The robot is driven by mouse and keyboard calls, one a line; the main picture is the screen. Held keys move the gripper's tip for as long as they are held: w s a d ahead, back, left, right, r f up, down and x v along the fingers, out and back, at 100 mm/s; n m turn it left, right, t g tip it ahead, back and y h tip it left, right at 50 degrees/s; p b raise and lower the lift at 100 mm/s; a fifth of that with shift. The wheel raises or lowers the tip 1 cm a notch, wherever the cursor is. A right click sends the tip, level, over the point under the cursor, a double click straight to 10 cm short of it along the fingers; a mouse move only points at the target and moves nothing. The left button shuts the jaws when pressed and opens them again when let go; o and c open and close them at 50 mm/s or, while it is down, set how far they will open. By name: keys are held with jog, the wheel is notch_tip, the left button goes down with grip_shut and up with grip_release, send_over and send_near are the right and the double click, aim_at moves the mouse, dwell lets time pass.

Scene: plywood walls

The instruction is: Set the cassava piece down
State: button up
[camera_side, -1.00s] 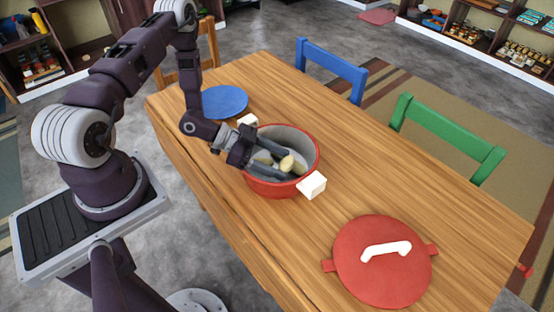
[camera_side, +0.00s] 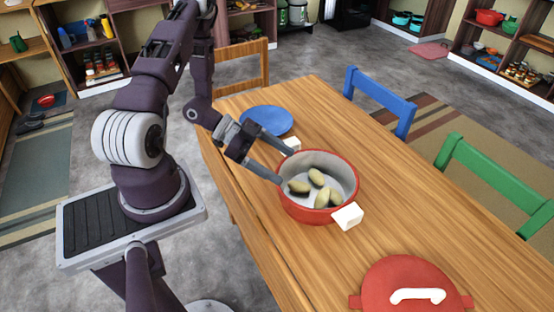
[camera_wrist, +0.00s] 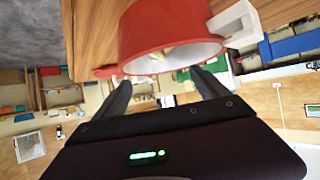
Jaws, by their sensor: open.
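Several pale, oblong cassava pieces (camera_side: 317,177) lie in the red pot (camera_side: 307,214), which has a light grey inside and white handles. My gripper (camera_side: 282,168) is open and empty, with its fingertips at the pot's rim on the left side, clear of the pieces. In the wrist view the pot (camera_wrist: 165,25) fills the top middle, just beyond the two spread fingers of my gripper (camera_wrist: 163,80). Only a small pale part of the contents shows there.
A blue plate (camera_side: 267,119) lies behind the pot. A red lid (camera_side: 415,280) with a white handle lies at the front right of the wooden table (camera_side: 385,185). Blue (camera_side: 380,97) and green (camera_side: 495,175) chairs stand along the right side.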

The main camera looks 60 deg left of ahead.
jog(key=w+a+r+g+y, duration=0.1)
jog(key=w+a+r+y, duration=0.4)
jog(key=w+a+y, duration=0.1)
notch_tip(320, 180, up, 16)
jog(key=s+n+y, duration=0.2)
jog(key=n+y, duration=0.3)
jog(key=y, duration=0.1)
jog(key=s+d+r+n+g+h, duration=0.1)
jog(key=s+d+r+n, duration=0.1)
jog(key=s+d, duration=0.6)
jog(key=s+d+r+n+h, duration=0.2)
jog(key=s+d+r, duration=0.2)
jog(key=s+d, duration=0.4)
jog(key=shift+s+r+g, duration=0.2)
jog(key=shift+s+g, duration=0.2)
jog(key=shift+s, duration=0.65)
